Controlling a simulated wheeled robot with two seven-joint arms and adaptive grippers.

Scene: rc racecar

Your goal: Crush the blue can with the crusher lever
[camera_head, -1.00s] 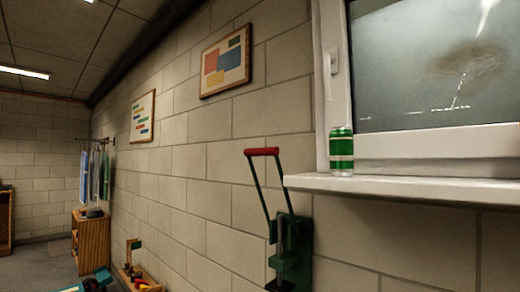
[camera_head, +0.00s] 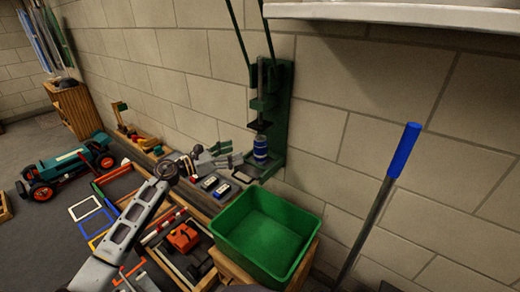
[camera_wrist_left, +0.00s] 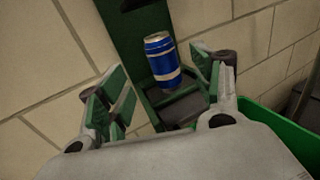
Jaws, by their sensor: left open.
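The blue can (camera_head: 260,148) with a silver band stands upright in the green wall-mounted crusher (camera_head: 277,105), beneath its dark ram (camera_head: 261,115). Two green lever bars (camera_head: 237,24) run up out of the head view; the lever handle is out of frame. My left gripper (camera_head: 225,154) is open, just left of the can. In the left wrist view the can (camera_wrist_left: 162,62) shows beyond and between the spread green-padded fingers of my left gripper (camera_wrist_left: 163,78), which do not grip it. It is on or just above the dark crusher base (camera_wrist_left: 181,108). My right gripper is not in view.
A blue-topped pole (camera_head: 404,150) leans at the right. A windowsill (camera_head: 400,14) juts out at top right. Trays and small items (camera_head: 209,183) lie below my left arm; a toy car (camera_head: 66,167) is on the floor.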

